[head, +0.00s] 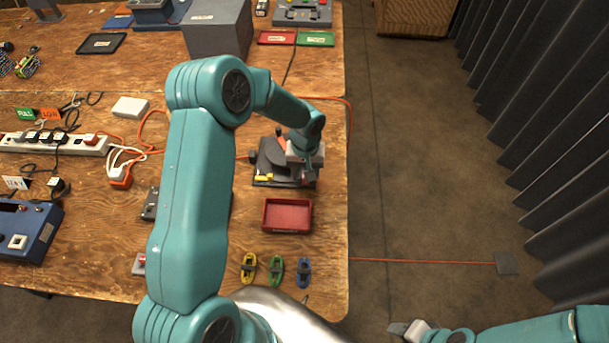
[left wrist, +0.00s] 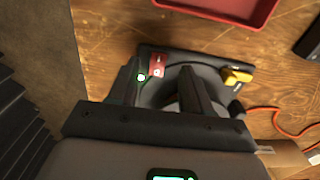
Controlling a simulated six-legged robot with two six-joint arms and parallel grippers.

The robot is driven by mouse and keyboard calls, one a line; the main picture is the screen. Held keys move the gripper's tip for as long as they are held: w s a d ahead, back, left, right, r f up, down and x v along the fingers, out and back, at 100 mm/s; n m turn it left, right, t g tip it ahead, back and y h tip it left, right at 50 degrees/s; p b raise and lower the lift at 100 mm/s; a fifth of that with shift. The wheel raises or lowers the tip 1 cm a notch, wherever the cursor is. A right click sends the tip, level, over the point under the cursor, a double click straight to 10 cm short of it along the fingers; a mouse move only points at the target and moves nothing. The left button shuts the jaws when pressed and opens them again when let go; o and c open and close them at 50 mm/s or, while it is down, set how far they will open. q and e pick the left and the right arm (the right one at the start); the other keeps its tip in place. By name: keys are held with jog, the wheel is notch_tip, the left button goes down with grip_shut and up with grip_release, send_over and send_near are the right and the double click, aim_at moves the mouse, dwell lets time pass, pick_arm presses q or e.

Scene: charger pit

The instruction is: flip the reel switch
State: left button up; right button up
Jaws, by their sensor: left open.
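The cable reel (head: 270,155) is a dark disc on a dark base plate near the table's right edge. In the left wrist view its base plate (left wrist: 205,60) carries a red block with a small pale mark (left wrist: 157,65), a lit green lamp (left wrist: 141,77) and a yellow part (left wrist: 237,76). I cannot tell for sure which is the switch. My left gripper (head: 301,164) is over the reel's right side. In the left wrist view its open jaws (left wrist: 157,84) straddle the red block and lamp; contact is unclear. My right gripper (head: 402,328) is over the floor, its jaws unclear.
A red tray (head: 287,215) sits just in front of the reel. Yellow, green and blue cable bundles (head: 276,271) lie nearer the front edge. A power strip (head: 55,143) and orange cords lie left. Open floor and a dark curtain (head: 550,110) are right.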

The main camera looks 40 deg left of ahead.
aim_at(305, 183)
pick_arm(q)
notch_tip(305, 183, down, 3)
jog(key=shift+w+d+f, duration=0.1)
jog(key=shift+f, duration=0.1)
